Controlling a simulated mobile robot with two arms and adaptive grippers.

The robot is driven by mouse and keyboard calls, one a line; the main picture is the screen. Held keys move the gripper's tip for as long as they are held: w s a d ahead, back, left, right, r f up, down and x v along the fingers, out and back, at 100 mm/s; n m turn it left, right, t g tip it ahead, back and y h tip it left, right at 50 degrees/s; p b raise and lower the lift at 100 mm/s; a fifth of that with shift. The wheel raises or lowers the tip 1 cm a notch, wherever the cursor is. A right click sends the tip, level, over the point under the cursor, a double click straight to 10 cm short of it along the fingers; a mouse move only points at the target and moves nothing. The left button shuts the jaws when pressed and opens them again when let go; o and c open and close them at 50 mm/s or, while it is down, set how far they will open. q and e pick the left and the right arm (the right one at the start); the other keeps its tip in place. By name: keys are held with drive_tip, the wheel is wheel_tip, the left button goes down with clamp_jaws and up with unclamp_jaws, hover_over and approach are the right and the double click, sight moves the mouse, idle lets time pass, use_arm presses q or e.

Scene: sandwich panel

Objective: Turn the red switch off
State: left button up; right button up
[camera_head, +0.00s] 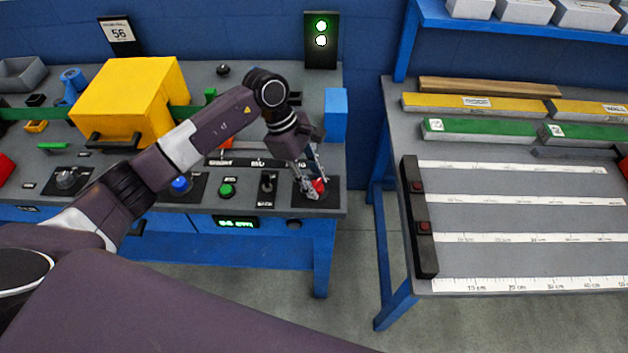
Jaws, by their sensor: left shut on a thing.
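The red switch (319,186) sits on a dark square plate (328,201) at the right front corner of the grey bench. My left gripper (313,188) reaches down onto it from above, its fingers closed around the red part. The fingers hide much of the switch, so I cannot tell its exact setting. My right gripper is not in the view.
Left of the switch are a black toggle (267,184), a green button (226,190) and a blue knob (181,185). A yellow box (130,95) and a blue block (336,113) stand behind. A second bench (480,185) stands right, across a gap.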

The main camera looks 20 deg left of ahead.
use_arm(q)
drive_tip(key=n+t+b, duration=0.1)
drive_tip(key=n, duration=0.1)
drive_tip(key=shift+f+n, duration=0.1)
drive_tip(key=shift+n, duration=0.3)
drive_tip(key=n+t+b, duration=0.1)
drive_tip(key=n+b, duration=0.1)
drive_tip(key=n, duration=0.1)
drive_tip(key=shift+s+n, duration=0.15)
drive_tip(key=shift+n, duration=0.15)
drive_tip(key=n+t+y+b, duration=0.1)
drive_tip(key=n+b, duration=0.1)
drive_tip(key=n, duration=0.2)
drive_tip(key=shift+d+t, duration=0.1)
drive_tip(key=shift+t, duration=0.3)
drive_tip(key=shift+s+n+t+y+b, duration=0.1)
drive_tip(key=shift+n+t+y+b, duration=0.2)
drive_tip(key=shift+n+y+b, duration=0.8)
drive_tip(key=shift+r+n+h, duration=0.2)
drive_tip(key=shift+n+h, duration=0.3)
drive_tip(key=o, duration=1.1)
